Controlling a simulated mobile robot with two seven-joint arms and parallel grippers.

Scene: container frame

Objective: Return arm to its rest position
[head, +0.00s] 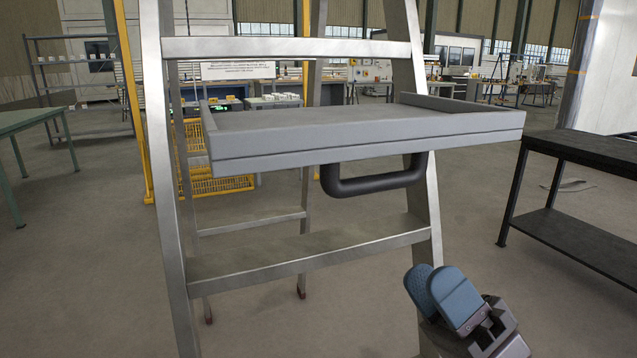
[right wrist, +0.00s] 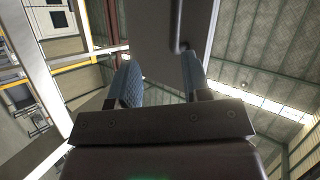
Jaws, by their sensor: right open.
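My right gripper (head: 432,287) is at the lower right of the head view, in front of the metal frame's right leg and below the grey tray. Its blue-padded fingers point up. In the right wrist view the two fingers (right wrist: 160,82) stand apart with nothing between them, so it is open and empty. The grey tray (head: 360,134) sits across the metal frame, with a black handle (head: 375,183) under its front. The handle also shows at the top of the right wrist view (right wrist: 177,25), beyond the fingertips. My left gripper is not in view.
The metal ladder-like frame (head: 310,252) stands close in front of me. A black table (head: 590,150) is at the right and a green table (head: 38,116) at the left. Yellow posts and mesh (head: 215,186) stand behind the frame. Floor is open between them.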

